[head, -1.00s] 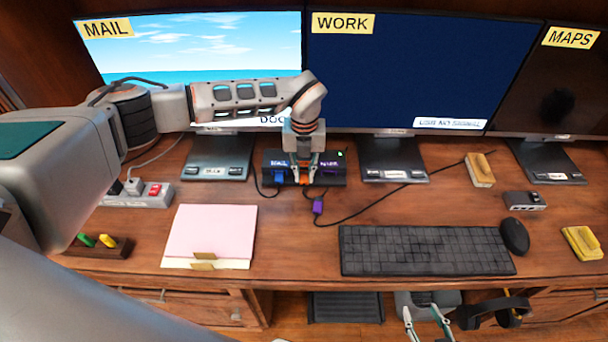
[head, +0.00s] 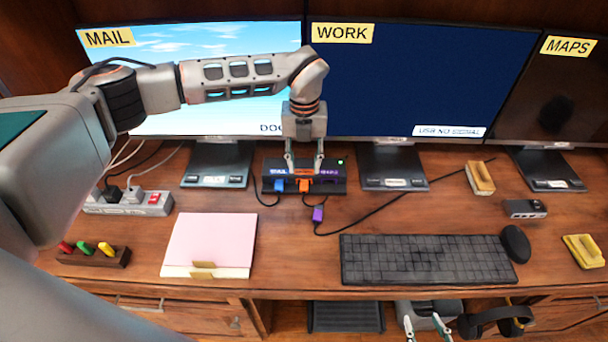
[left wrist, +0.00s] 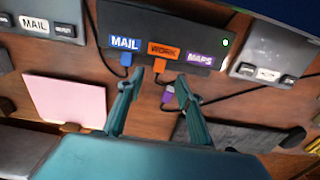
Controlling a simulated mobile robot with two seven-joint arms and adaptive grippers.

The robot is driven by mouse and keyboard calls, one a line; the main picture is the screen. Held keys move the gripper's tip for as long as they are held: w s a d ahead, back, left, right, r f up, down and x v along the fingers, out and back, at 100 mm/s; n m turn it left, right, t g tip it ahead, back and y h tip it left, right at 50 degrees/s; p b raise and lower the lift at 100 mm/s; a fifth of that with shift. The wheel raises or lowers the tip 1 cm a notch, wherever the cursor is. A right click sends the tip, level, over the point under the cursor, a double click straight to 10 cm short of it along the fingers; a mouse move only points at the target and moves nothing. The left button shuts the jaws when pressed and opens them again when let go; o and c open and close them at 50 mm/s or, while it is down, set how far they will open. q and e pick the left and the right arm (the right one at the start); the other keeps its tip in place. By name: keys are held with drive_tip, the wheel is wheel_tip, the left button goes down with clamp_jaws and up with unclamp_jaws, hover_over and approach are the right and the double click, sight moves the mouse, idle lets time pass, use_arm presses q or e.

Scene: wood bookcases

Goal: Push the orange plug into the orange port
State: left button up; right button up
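The dock (head: 335,178) is a black box with blue MAIL, orange WORK and purple MAPS labels. The orange plug (head: 304,186) is at its front edge in the middle; in the left wrist view the orange plug (left wrist: 163,68) meets the dock right under the orange WORK label (left wrist: 163,49). The orange port itself is hidden, so its seating depth cannot be judged. My left gripper (head: 304,166) is open and empty above the plug, its fingers (left wrist: 160,80) apart on either side of it. My right gripper (head: 425,326) is low, below the desk edge, with fingers apart.
A blue plug (head: 279,186) is at the dock's left. A purple plug (head: 318,214) lies loose on its cable in front. A keyboard (head: 430,258), mouse (head: 515,244) and pink pad (head: 210,240) lie on the desk. Monitors stand behind.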

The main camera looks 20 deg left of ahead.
use_arm(q)
drive_tip(key=shift+r, duration=2.5)
drive_tip(key=shift+s+f, duration=0.1)
